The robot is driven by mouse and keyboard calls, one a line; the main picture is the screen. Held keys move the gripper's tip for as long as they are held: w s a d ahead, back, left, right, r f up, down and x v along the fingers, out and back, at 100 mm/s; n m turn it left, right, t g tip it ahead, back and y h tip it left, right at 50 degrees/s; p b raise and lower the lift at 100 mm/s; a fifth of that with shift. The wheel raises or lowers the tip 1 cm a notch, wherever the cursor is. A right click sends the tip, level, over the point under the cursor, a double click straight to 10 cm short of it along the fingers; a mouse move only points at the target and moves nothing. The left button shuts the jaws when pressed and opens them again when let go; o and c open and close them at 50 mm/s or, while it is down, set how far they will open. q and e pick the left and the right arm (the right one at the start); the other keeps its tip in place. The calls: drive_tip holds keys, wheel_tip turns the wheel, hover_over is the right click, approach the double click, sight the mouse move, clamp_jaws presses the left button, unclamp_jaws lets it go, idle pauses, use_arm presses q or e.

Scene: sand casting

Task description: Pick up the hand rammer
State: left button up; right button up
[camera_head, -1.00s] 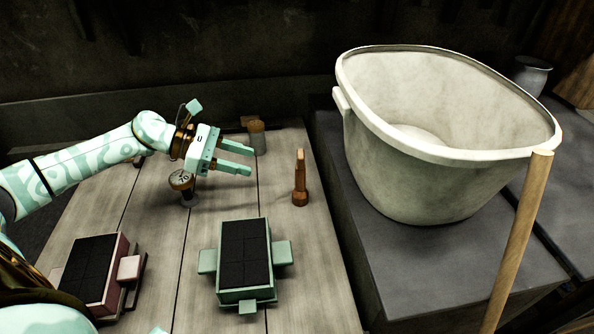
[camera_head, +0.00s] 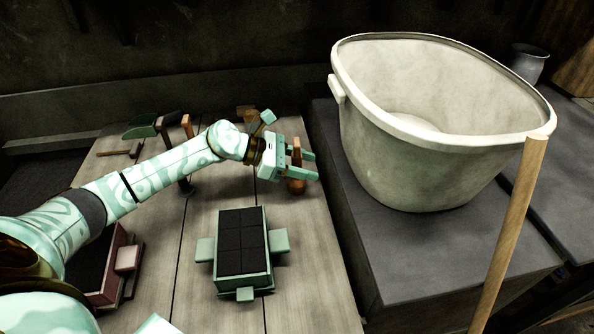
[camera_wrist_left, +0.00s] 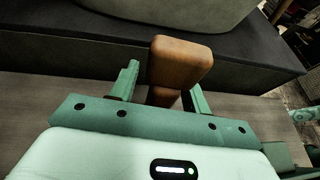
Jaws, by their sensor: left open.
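The hand rammer is the upright brown wooden tool (camera_head: 297,186) on the right part of the plank table in the head view, with a narrow handle and a wider foot. It also shows large in the left wrist view (camera_wrist_left: 180,60), between the two fingers. My left gripper (camera_head: 314,165) is open around the rammer, one finger on each side. The fingers hide part of it in the head view. I cannot tell whether either finger touches it.
A big pale tub (camera_head: 400,150) stands on a dark block right of the table, with a wooden pole (camera_head: 510,230) before it. A green box of black sand (camera_head: 268,285) sits in front of my gripper. Several tools lie behind my left arm, including a green scoop (camera_head: 139,130).

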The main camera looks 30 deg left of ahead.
use_arm(q)
clamp_jaws()
drive_tip(key=shift+r, duration=0.55)
wheel_tip(320, 180, up, 3)
drive_tip(key=shift+s+f+p, duration=0.15)
drive_tip(key=shift+p, duration=0.3)
drive_tip(key=s+r+p, duration=0.2)
drive_tip(key=s+r, duration=0.2)
drive_tip(key=s, duration=0.3)
drive_tip(key=s+a+r+p, duration=0.1)
drive_tip(key=s+r, duration=0.4)
drive_tip(key=s, duration=0.1)
drive_tip(key=shift+s+a+r+p, duration=0.15)
drive_tip(key=shift+s+a+p, duration=0.15)
drive_tip(key=shift+s+p, duration=0.1)
